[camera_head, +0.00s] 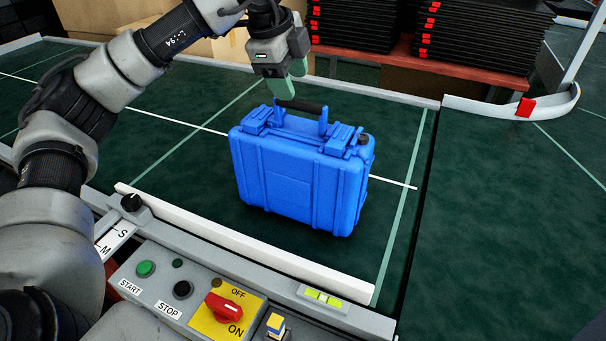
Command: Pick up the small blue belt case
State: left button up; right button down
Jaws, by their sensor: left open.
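The blue belt case (290,178) stands upright on the green conveyor belt in the middle of the head view. Its black carry handle (301,105) is raised on top, between two blue brackets. My left gripper (292,85) hangs just above the handle with its green-tipped fingers pointing down. It is open and empty. The fingertips are very close to the handle's left part; I cannot tell whether they touch it. My right gripper is not in view.
A white guide rail (240,243) runs in front of the case. A control panel (180,292) with buttons and a red switch (223,308) lies nearer. Stacks of black trays (485,38) stand behind the belt. The belt right of the case is clear.

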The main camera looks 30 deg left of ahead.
aim_at(299, 100)
pick_arm(q)
jog(key=x, duration=0.8)
jog(key=shift+d+f, duration=0.1)
jog(key=shift+d, duration=0.05)
grip_shut()
dwell(1.1)
